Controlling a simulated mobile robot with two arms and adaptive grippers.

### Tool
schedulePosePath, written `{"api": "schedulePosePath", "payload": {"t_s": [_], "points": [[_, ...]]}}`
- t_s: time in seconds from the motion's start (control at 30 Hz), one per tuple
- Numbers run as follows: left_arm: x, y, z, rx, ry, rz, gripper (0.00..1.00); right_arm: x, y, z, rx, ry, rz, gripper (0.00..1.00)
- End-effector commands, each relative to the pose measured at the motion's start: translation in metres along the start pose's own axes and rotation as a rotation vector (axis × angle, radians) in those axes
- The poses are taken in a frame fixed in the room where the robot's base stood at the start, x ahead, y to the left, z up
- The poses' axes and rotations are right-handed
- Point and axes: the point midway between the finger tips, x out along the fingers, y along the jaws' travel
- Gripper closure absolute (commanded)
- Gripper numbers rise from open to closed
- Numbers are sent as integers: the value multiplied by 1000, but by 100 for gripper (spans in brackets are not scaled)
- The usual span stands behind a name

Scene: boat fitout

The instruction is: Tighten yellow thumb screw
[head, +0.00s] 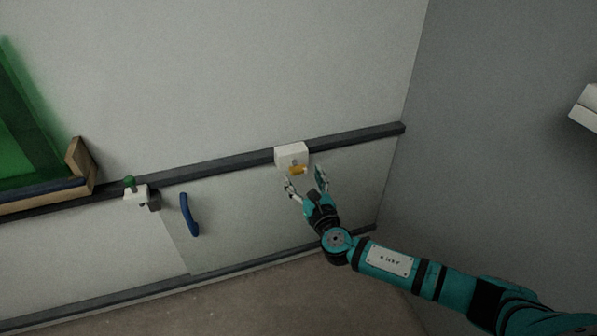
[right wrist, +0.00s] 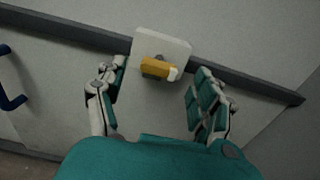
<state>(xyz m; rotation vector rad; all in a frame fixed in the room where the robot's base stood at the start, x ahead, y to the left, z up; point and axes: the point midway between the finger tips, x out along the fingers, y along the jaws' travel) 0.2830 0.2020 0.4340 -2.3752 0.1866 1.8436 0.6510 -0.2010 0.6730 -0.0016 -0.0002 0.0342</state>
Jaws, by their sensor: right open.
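The yellow thumb screw (head: 298,170) sticks out of the front of a white block (head: 291,154) on the dark rail. In the right wrist view the yellow thumb screw (right wrist: 158,69) has a wide flat head with a pale tip at its right end, in front of the white block (right wrist: 176,46). My right gripper (head: 305,181) is open just below the screw. In the right wrist view its fingers (right wrist: 158,88) stand apart on either side of the screw, not touching it. My left gripper is not in view.
A dark rail (head: 235,162) runs along the wall. To the left are a white fixture with a green knob (head: 130,182), a blue handle (head: 189,214) on a panel, and a green window-like panel with a wooden edge (head: 82,160). A grey wall (head: 480,150) stands at the right.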

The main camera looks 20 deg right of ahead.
Motion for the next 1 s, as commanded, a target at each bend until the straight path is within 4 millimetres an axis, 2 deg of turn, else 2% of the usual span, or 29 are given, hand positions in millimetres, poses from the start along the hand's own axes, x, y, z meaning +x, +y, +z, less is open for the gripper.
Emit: {"api": "schedulePosePath", "payload": {"t_s": [0.1,0.3,0.67,1.0], "points": [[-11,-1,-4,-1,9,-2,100,22,0,-1,1,-1,-1,31],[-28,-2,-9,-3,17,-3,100,41,0,-1,2,0,0,31],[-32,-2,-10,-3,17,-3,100,45,0,0,2,1,0,32],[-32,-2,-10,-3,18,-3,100,45,0,0,2,1,-1,77]]}}
